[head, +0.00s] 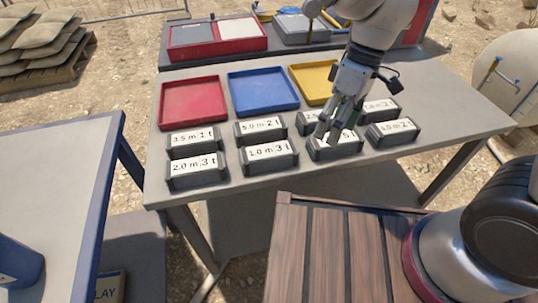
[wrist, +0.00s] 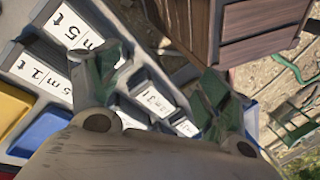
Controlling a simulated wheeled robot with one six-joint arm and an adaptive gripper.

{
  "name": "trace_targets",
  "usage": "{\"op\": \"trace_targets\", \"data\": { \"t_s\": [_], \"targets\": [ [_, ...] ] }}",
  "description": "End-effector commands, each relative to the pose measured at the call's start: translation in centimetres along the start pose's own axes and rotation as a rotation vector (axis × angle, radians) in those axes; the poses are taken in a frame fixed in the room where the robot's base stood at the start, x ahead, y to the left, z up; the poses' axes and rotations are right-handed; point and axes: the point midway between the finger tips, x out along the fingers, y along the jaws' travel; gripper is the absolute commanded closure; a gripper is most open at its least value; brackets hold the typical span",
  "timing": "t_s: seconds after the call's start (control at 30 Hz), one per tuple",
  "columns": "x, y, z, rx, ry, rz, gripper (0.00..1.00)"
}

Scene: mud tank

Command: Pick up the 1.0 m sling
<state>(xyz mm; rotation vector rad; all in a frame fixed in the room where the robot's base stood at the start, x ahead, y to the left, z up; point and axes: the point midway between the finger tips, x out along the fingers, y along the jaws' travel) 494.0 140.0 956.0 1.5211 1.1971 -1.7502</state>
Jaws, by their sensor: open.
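Several dark boxes with white length-and-load labels stand in two rows on the grey table. The front box reading 1.0 m 3 t (head: 268,154) is second from the left. In the wrist view a box with a label ending in 3 t (wrist: 154,99) lies between the finger lines, farther off. My gripper (head: 336,128) is open and empty, its fingers pointing down over the third front box, labelled 5 t (head: 337,151), and hiding part of that label. The 5 t label also shows in the wrist view (wrist: 72,32). I cannot tell the height of the fingertips above it.
Red (head: 193,102), blue (head: 263,91) and yellow (head: 312,83) trays sit behind the boxes and look empty. Neighbouring boxes stand close on both sides, including one reading 2.0 m 3 t (head: 197,171). A blue-edged table (head: 60,165) stands at the left.

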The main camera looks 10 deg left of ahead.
Motion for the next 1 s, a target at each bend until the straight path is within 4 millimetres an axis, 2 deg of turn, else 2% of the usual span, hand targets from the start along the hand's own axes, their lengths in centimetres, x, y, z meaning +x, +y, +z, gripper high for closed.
{"op": "trace_targets", "data": {
  "t_s": [0.03, 0.13, 0.2, 0.3, 0.43, 0.57, 0.77, 1.0],
  "targets": [
    [2.4, -1.2, -1.8, -0.114, -0.007, -0.027, 0.21],
    [5.4, -2.5, -5.0, -0.342, 0.041, -0.051, 0.21],
    [6.0, -2.5, -7.0, -0.473, 0.097, -0.039, 0.21],
    [5.6, -2.6, -9.2, -0.648, 0.177, 0.003, 0.21],
    [5.5, -2.4, -10.2, -0.827, 0.214, 0.050, 0.21],
    [5.7, -2.2, -10.3, -0.923, 0.214, 0.068, 0.21],
    [7.9, -2.4, -10.8, -0.936, 0.211, 0.067, 0.21],
    [11.0, -3.2, -12.4, -0.937, 0.210, 0.067, 0.21]
  ]
}}
